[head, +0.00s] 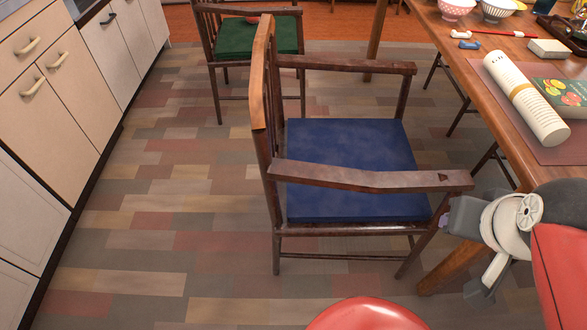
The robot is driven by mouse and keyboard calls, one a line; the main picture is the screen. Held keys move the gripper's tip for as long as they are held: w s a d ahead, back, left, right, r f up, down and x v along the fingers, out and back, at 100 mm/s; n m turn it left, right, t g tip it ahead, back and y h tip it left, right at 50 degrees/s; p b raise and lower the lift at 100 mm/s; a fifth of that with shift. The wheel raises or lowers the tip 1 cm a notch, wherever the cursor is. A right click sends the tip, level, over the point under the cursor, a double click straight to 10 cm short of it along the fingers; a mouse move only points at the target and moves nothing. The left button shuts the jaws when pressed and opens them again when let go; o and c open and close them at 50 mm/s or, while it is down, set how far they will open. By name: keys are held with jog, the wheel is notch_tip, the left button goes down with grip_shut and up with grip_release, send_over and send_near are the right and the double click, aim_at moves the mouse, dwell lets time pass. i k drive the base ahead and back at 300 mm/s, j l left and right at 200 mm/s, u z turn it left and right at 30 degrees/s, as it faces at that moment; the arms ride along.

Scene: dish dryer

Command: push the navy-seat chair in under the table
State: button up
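The navy-seat chair (348,165) stands in the middle of the head view. It is dark brown wood with a slatted back on the left and two armrests, and its open front faces right. The table (490,100) is at the right, with a brown wooden edge. The chair's near armrest ends close to the table's edge, and its seat is outside the table. My gripper (475,250) is at the lower right, beside the front end of the near armrest. My wrist hides part of the table corner.
A green-seat chair (255,38) stands farther back. Cream cabinets (50,100) line the left side. Patchwork floor (180,200) lies clear between cabinets and chair. The table bears a rolled paper (525,98), a book (563,97) and bowls (457,8). Something red (365,315) shows at bottom.

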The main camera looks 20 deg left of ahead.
aim_at(328, 177)
jog(key=u, duration=0.7)
jog(key=i+j+z, duration=0.1)
jog(key=j+z, duration=0.2)
jog(key=j, duration=0.7)
jog(key=j+z, duration=0.25)
jog(key=j, duration=0.75)
jog(key=i+l, duration=0.1)
jog(key=l, duration=0.25)
jog(key=i+l, duration=0.1)
jog(key=l, duration=0.3)
